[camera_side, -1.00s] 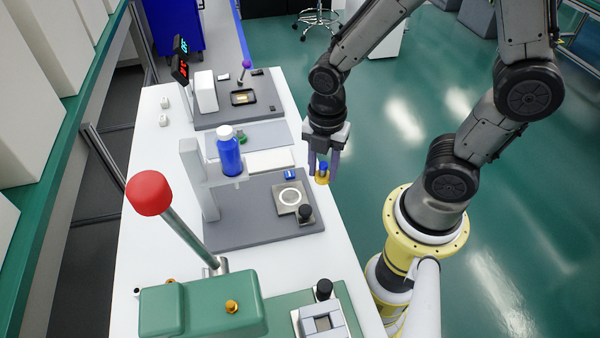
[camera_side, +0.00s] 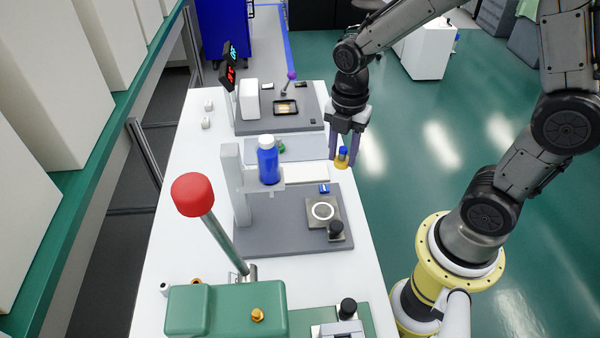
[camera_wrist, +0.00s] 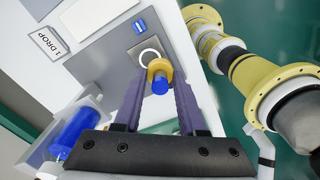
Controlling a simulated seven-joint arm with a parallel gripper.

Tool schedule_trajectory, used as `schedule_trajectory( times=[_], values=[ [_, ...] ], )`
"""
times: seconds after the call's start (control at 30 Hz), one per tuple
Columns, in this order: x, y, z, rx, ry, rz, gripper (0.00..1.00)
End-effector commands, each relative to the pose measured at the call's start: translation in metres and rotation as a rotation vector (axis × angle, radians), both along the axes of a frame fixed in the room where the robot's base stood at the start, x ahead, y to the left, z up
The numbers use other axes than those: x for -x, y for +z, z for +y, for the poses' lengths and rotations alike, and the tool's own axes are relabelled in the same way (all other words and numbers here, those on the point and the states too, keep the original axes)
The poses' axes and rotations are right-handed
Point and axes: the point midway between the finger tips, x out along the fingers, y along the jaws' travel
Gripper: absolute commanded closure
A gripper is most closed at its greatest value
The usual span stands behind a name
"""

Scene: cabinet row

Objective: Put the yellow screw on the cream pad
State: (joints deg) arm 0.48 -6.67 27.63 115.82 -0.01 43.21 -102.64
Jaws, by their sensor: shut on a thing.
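My gripper (camera_side: 344,160) is shut on the yellow screw (camera_side: 341,163), which has a blue top, and holds it in the air by the table's right edge. In the wrist view the screw (camera_wrist: 159,66) sits between the fingertips (camera_wrist: 158,80), its blue part towards the camera. The cream pad (camera_side: 307,174) is a flat pale rectangle on the table, to the left of and slightly lower than the screw in the side view. Its top looks bare. It appears in the wrist view (camera_wrist: 92,14) at the top left. The screw is apart from the pad.
A blue bottle (camera_side: 268,164) with a white cap stands on a bracket left of the pad. In front is a grey base (camera_side: 280,225) with a white ring, small blue block (camera_side: 324,188) and black knob (camera_side: 336,229). A red-knobbed lever (camera_side: 193,194) rises nearer the camera.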

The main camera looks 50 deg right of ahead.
Motion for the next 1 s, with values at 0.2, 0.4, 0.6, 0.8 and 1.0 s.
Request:
schedule_trajectory(
  times=[0.2,0.4,0.6,0.8,1.0],
  values=[
    [-0.018,-0.021,-0.02,0.0,-0.058,0.003,1.0],
    [-0.049,-0.036,-0.023,-0.001,-0.063,0.002,1.0],
    [-0.091,-0.055,-0.026,0.0,-0.063,0.002,1.0],
    [-0.124,-0.085,-0.029,0.0,-0.063,0.005,1.0],
    [-0.145,-0.108,-0.03,0.0,-0.063,0.001,1.0]
  ],
)
